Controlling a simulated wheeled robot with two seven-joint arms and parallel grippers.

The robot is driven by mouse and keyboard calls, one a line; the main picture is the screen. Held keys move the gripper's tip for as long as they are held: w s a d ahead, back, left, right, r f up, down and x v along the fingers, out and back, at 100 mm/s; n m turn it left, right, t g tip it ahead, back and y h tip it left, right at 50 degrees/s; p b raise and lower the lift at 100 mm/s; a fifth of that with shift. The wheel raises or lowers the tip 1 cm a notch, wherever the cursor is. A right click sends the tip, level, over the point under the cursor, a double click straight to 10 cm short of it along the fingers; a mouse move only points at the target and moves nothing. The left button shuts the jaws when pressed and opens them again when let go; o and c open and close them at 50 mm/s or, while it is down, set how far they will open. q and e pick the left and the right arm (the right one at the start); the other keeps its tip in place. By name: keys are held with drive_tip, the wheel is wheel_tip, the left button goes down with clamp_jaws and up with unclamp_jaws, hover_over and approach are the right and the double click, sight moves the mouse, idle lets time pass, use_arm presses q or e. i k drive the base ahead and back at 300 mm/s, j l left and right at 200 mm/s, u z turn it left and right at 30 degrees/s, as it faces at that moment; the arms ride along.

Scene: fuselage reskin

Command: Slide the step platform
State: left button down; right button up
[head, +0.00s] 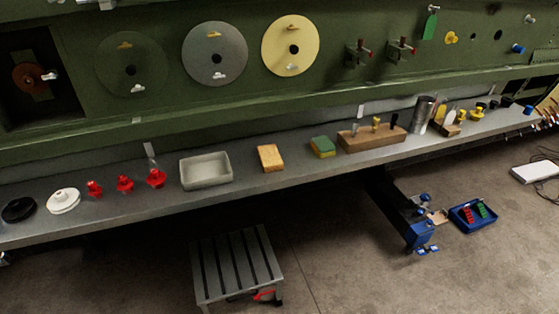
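The step platform (237,262) is a low grey stand with a slatted top. It stands on the floor at the bottom centre of the head view, in front of and below the long shelf. A small red item (263,295) shows low at its front right, by a leg. The platform's lower left part is cut off by the picture's bottom edge. Neither of my grippers shows in this view.
A long grey shelf (330,166) runs along the green fuselage panel (160,30) and holds a grey tray (205,170), a yellow sponge (270,158) and other small items. A blue bin (472,217) and a dark blue-ended support (407,215) stand right of the platform. Bare floor (340,250) lies between.

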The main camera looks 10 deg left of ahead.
sight(225, 267)
drive_tip(key=u, duration=0.9)
